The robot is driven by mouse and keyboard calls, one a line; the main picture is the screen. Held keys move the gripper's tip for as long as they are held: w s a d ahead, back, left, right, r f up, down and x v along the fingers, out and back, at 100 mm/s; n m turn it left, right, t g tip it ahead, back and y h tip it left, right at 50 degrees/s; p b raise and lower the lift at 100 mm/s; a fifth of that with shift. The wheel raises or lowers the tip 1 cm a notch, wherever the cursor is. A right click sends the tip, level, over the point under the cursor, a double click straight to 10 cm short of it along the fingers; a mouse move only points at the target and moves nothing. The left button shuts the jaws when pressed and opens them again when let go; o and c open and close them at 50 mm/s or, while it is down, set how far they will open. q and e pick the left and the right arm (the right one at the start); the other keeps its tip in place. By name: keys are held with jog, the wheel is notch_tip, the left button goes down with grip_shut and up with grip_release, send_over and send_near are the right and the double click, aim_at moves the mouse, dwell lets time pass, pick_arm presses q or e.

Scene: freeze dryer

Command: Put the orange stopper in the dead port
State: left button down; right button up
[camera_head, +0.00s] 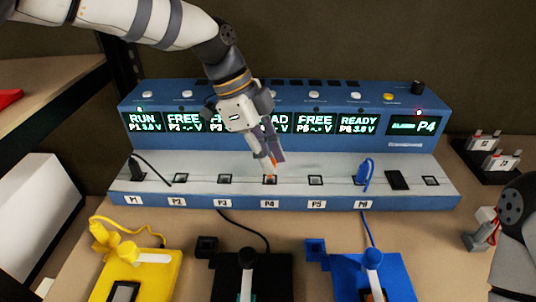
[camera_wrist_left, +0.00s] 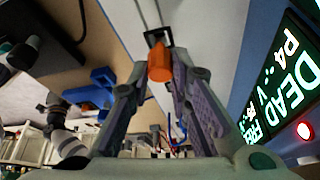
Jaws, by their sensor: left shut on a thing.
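The orange stopper (camera_head: 270,163) is in my left gripper (camera_head: 268,163), whose fingers are shut on it. In the left wrist view the stopper (camera_wrist_left: 159,68) sits between the fingertips, right by a square black-rimmed port (camera_wrist_left: 157,37). In the head view the gripper points down at the port labelled P4 (camera_head: 269,180). I cannot tell whether the stopper's end is inside the port. The wrist view shows a display (camera_wrist_left: 290,75) reading P4 and DEAD. The head view's right-hand display (camera_head: 417,126) also names P4, beside a red light.
Yellow (camera_head: 150,270), black (camera_head: 275,270) and blue (camera_head: 340,270) units stand in front. Part of my right arm shows at the right edge.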

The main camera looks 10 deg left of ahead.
pick_arm(q)
jog(key=shift+f, duration=1.25)
dwell(0.3)
jog(key=c, duration=1.4)
grip_release()
jog(key=shift+r, duration=0.1)
